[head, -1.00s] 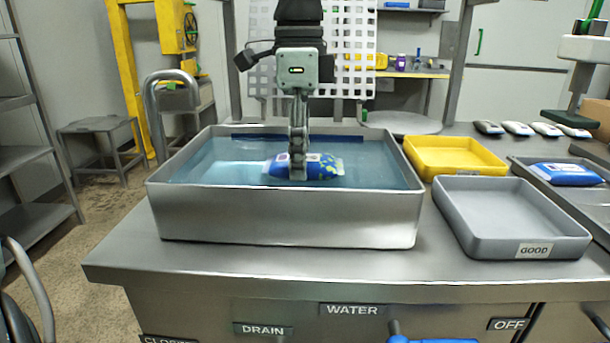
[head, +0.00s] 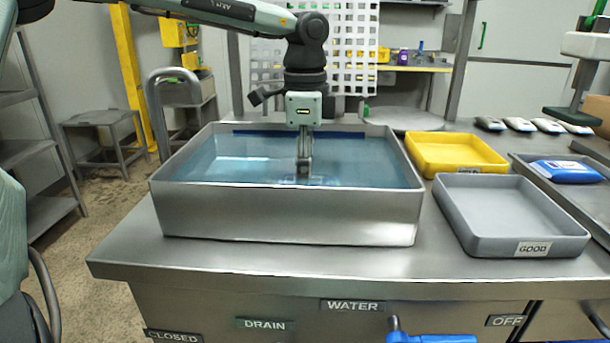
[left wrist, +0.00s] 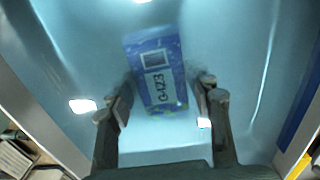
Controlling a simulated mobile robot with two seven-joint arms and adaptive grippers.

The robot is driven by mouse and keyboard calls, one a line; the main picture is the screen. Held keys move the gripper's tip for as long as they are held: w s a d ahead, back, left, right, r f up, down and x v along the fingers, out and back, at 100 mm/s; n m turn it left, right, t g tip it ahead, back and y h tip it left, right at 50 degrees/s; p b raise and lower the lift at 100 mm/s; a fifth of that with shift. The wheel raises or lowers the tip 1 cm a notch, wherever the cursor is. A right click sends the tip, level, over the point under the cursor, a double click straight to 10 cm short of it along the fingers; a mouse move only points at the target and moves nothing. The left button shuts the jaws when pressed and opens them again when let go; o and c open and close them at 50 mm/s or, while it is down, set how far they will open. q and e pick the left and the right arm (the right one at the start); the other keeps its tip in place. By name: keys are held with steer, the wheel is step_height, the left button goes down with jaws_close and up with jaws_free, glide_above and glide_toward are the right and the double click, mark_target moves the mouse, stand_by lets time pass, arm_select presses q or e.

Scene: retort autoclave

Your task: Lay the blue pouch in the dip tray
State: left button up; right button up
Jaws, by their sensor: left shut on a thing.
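The blue pouch (left wrist: 154,68), with a pale printed label, lies under the water between my left gripper's fingers in the left wrist view. In the head view it is almost wholly hidden by the water and the front wall. The dip tray (head: 285,215) is a deep steel tray of bluish water on the bench. My left gripper (head: 304,176) points straight down into the water near the middle of the tray and is shut on the pouch; its fingers also show in the left wrist view (left wrist: 162,98). My right gripper is not in view.
A yellow tray (head: 455,167) and a grey tray marked GOOD (head: 528,246) stand right of the dip tray. Another blue pouch (head: 568,171) lies in a steel tray at the far right. A bent steel pipe (head: 151,105) rises at the tray's back left.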

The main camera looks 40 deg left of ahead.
arm_select(q)
steer(key=shift+f, duration=0.1)
steer(key=o, duration=1.2)
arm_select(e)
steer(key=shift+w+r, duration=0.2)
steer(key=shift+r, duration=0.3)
arm_select(q)
steer(key=shift+r, duration=0.2)
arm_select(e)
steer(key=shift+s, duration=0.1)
arm_select(q)
steer(key=shift+r, duration=0.5)
step_height(320, 180, up, 11)
steer(key=shift+f, duration=0.1)
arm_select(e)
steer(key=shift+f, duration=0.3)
